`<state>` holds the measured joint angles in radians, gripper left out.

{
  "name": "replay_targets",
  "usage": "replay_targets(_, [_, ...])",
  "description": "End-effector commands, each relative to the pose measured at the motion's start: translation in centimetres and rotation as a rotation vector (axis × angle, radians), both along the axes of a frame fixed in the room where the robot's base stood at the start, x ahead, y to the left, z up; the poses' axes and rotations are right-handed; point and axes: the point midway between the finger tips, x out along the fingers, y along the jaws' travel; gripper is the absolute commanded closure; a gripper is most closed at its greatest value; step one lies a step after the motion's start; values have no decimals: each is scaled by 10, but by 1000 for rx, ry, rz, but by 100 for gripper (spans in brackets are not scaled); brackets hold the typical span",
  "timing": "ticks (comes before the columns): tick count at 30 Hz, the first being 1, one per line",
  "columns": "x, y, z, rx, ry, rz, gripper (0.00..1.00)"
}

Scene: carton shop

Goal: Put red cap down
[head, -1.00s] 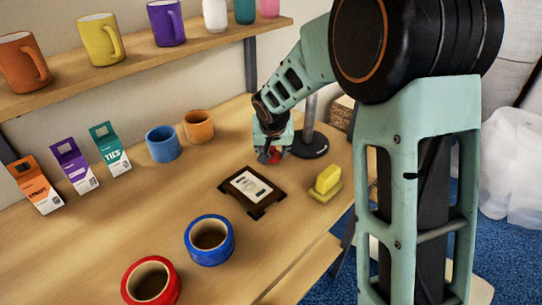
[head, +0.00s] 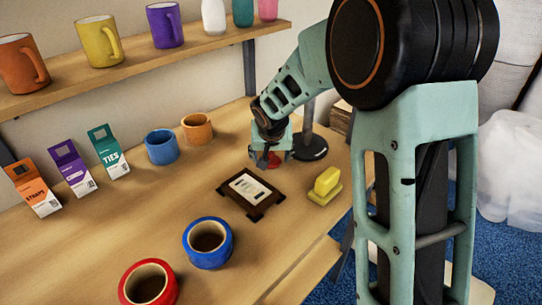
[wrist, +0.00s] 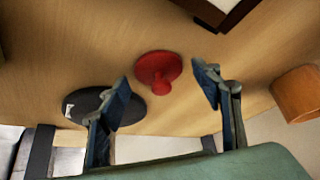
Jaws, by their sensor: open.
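The red cap (wrist: 158,72) rests on the wooden table top, with a round flange and a narrower knob. In the head view the red cap (head: 272,161) is partly hidden by my gripper (head: 268,156). In the wrist view my gripper (wrist: 163,92) is open, with one finger on each side of the cap. Clear gaps show between the cap and both fingers, so it is not held.
A black round stand base (head: 312,149) is close to the right of the cap. A dark framed plaque (head: 252,190) lies in front. Orange (head: 198,127) and blue (head: 162,147) mugs stand to the left. A yellow block (head: 326,184) sits front right.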

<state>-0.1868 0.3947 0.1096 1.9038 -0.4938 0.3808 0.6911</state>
Motion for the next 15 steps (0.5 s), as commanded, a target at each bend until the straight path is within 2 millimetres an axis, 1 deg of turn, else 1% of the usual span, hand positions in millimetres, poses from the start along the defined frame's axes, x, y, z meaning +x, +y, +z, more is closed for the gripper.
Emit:
replay_targets(5, [-9, 0, 21, 1, -5, 0, 41])
replay_targets(9, [-23, 0, 47, 1, -5, 0, 41])
replay_targets(15, [-43, 0, 80, 1, -4, 0, 41])
